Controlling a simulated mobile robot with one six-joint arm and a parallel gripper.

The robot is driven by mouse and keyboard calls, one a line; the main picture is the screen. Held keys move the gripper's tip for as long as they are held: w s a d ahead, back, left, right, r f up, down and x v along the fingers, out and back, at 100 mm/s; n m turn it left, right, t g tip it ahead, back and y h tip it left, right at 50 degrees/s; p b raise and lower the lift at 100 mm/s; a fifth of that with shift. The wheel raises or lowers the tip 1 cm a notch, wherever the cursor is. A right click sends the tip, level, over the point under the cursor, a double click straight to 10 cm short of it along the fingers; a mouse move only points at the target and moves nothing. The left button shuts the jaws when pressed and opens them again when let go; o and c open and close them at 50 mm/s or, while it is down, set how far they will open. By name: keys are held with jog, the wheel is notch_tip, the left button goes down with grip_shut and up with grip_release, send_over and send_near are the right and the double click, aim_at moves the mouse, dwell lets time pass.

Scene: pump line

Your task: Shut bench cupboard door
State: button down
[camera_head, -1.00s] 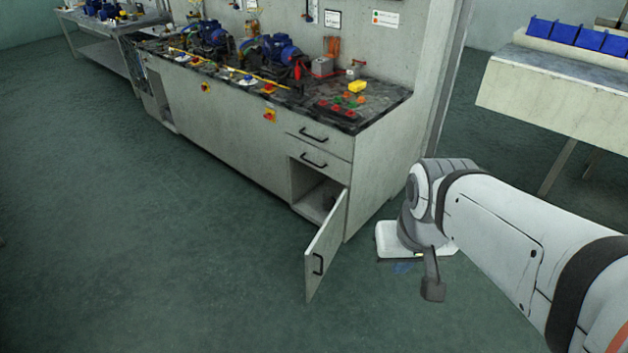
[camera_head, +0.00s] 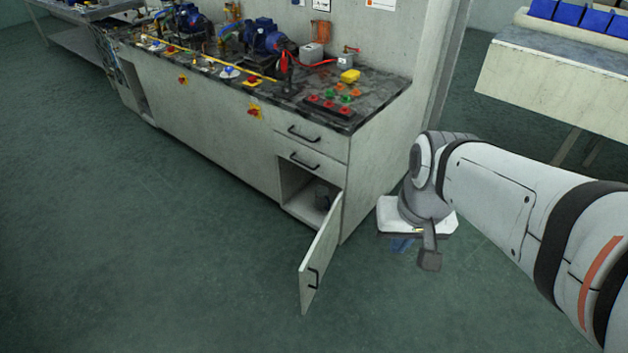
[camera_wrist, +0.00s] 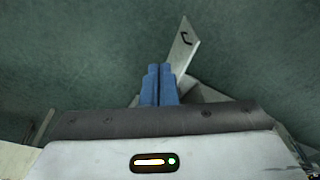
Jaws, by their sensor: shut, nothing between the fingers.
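The bench cupboard door (camera_head: 320,255) stands wide open at the right end of the bench, swung out over the floor with its black handle (camera_head: 314,278) near the free edge. The opening behind it (camera_head: 296,190) shows a dark object inside. In the wrist view the door (camera_wrist: 183,46) lies just beyond and right of my gripper's fingertips. My gripper (camera_wrist: 158,70) has its blue fingers together and empty. In the head view only a bit of blue of the gripper (camera_head: 402,244) shows below the wrist, right of the door and apart from it.
Two drawers (camera_head: 305,145) sit closed above the opening. The bench top (camera_head: 385,95) carries pumps, valves and a button panel. Another table (camera_head: 540,90) with blue bins stands at the right. The floor (camera_head: 180,250) in front and left of the door is clear.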

jog(key=w+a+f+m+g+y+b, duration=0.2)
jog(key=w+f+y+b, duration=0.15)
jog(key=f, duration=0.45)
jog(key=w+a+f+m+g+y+b, duration=0.25)
jog(key=f+b, duration=0.25)
jog(key=f, duration=0.3)
jog(key=m+t+y+b, duration=1)
jog(key=m+b, duration=0.6)
jog(key=m, duration=0.2)
send_near(308, 264)
jog(key=shift+g, duration=0.25)
jog(key=b+x, duration=0.2)
jog(key=x, duration=0.1)
jog(key=b+x, duration=0.1)
jog(key=x, duration=0.2)
jog(key=shift+a+r+b, duration=0.1)
jog(key=shift+r+b, duration=0.1)
jog(key=shift+b, duration=0.2)
jog(key=shift+w+a+r, duration=0.1)
jog(key=shift+w+a, duration=0.1)
jog(key=shift+a, duration=0.1)
jog(key=shift+a, duration=0.1)
